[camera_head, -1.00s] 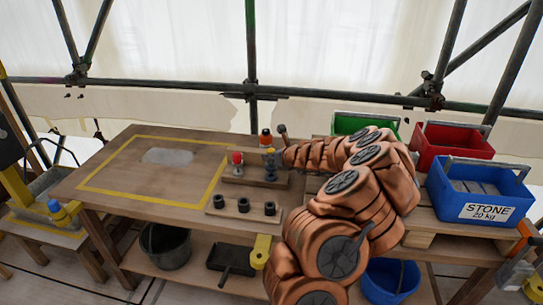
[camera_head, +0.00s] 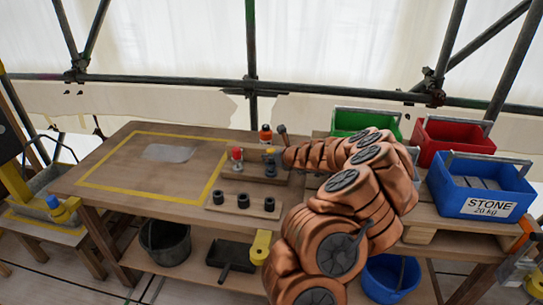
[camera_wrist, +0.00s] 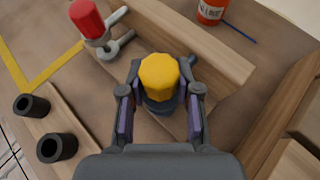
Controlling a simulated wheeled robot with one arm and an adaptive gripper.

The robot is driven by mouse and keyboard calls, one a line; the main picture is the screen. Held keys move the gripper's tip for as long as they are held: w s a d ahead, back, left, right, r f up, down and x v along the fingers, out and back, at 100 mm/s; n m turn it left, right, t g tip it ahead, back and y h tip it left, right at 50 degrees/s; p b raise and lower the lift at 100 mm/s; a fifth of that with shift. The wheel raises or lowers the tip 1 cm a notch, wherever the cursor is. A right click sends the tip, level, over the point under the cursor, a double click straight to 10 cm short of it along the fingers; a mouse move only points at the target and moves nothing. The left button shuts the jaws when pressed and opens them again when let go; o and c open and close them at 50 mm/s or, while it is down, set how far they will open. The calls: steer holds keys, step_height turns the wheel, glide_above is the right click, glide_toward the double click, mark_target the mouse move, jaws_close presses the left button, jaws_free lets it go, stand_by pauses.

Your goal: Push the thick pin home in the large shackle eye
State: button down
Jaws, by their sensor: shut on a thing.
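A thick pin with a yellow head (camera_wrist: 160,75) stands upright between my gripper's fingers in the wrist view. My gripper (camera_wrist: 160,96) is shut on it from both sides. Part of a grey shackle shows beneath the yellow head, but the eye and the pin's depth in it are hidden. In the head view the yellow head (camera_head: 270,152) is small, at the tip of my arm. A red-headed pin (camera_wrist: 87,18) stands in a second, grey shackle (camera_wrist: 112,42) to the left; it also shows in the head view (camera_head: 237,154).
A wooden block with several dark sockets (camera_head: 243,204) lies in front. Green, red and blue crates (camera_head: 487,190) are on the right. The yellow-framed area (camera_head: 115,178) on the left is mostly clear.

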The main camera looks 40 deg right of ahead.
steer(key=shift+f, duration=0.3)
steer(key=c, duration=0.7)
jaws_free()
steer(key=shift+r, duration=0.15)
step_height(320, 180, up, 9)
steer(key=shift+r, duration=0.35)
